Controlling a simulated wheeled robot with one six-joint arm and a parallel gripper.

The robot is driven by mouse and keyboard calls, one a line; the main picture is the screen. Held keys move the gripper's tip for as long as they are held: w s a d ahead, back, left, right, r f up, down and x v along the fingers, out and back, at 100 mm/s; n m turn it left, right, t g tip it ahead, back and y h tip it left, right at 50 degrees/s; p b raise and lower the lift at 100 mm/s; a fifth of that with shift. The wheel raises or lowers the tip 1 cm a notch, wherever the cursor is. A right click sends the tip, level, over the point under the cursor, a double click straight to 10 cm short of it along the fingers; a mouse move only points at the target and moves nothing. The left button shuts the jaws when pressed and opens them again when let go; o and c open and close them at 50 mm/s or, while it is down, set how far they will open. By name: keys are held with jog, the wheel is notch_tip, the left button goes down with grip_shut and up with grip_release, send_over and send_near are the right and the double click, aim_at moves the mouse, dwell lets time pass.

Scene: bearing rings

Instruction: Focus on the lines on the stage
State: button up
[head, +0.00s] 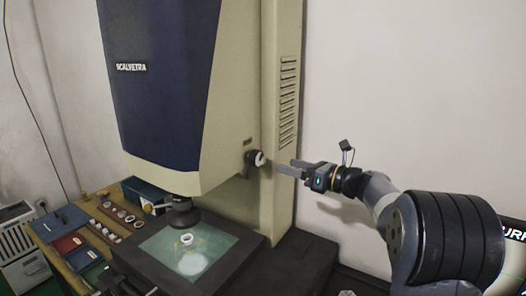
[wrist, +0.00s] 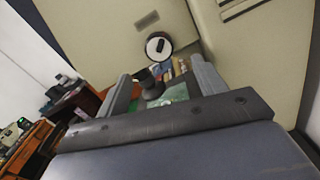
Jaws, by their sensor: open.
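A measuring machine with a blue and cream head (head: 160,90) stands over a dark stage with a greenish glass plate (head: 215,242). A pale ring (head: 187,239) lies on the glass, beside a bright light spot. The dark lens (head: 182,214) hangs above the stage. A round knob (head: 254,158) with a pale face sticks out of the head's right side; it also shows in the wrist view (wrist: 158,46). My gripper (head: 285,167) is open and empty, just right of the knob and apart from it. In the wrist view the knob appears beyond the open fingers. Lines on the stage are too small to tell.
The cream column (head: 283,110) rises behind the knob. A white wall is behind my arm.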

aim_at(261, 159)
jog(key=p+x, duration=0.2)
jog(key=x, duration=0.8)
jog(key=shift+a+p, duration=0.2)
jog(key=shift+p, duration=0.1)
jog(key=c, duration=1)
